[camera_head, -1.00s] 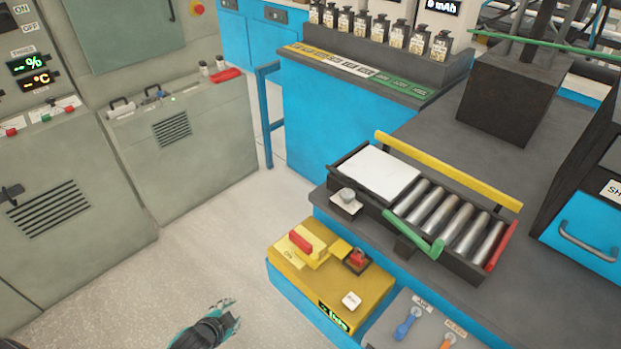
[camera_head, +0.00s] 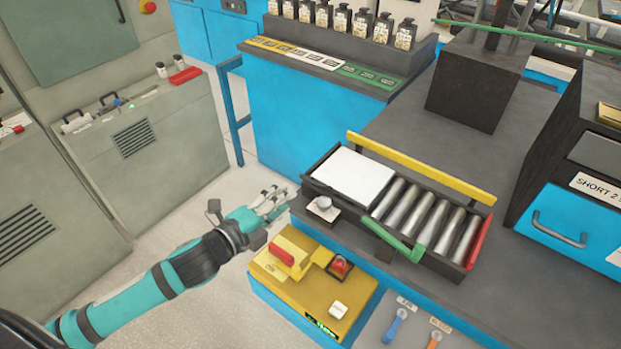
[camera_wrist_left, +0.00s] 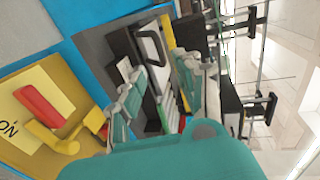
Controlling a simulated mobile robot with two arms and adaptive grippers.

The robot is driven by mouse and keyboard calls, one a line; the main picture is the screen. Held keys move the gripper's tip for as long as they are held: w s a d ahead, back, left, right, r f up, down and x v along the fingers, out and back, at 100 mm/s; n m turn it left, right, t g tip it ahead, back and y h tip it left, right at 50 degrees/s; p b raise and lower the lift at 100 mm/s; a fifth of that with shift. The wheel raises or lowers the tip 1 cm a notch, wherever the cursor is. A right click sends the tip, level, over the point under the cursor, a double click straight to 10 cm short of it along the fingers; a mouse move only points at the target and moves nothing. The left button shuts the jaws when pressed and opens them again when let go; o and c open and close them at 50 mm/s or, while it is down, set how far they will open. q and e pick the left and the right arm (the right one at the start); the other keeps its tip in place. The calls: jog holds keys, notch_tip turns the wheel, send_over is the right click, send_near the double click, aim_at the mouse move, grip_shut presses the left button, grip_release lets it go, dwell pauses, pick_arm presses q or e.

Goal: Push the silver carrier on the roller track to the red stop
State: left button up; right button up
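The carrier (camera_head: 350,177), a pale flat plate, sits at the left end of the roller track (camera_head: 425,222). Bare metal rollers lie to its right. The red stop (camera_head: 479,241) closes the track's right end. My left gripper (camera_head: 276,202) is just left of the track and apart from the carrier. In the left wrist view its fingers (camera_wrist_left: 160,95) are spread with nothing held, and the track shows between and beyond them. My right gripper is not in view.
A yellow rail (camera_head: 420,166) runs along the track's back. A green bar (camera_head: 393,241) and a small knob (camera_head: 323,203) are at its front. A yellow control box (camera_head: 305,285) with a red handle stands below my left gripper. Clear bench lies behind the track.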

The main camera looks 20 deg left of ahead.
aim_at(311, 183)
pick_arm(q)
jog(key=p+x, duration=0.1)
jog(key=x, duration=0.9)
jog(key=shift+w+d+f, duration=0.1)
jog(key=shift+w+d, duration=0.1)
jog(key=shift+w, duration=0.1)
grip_shut()
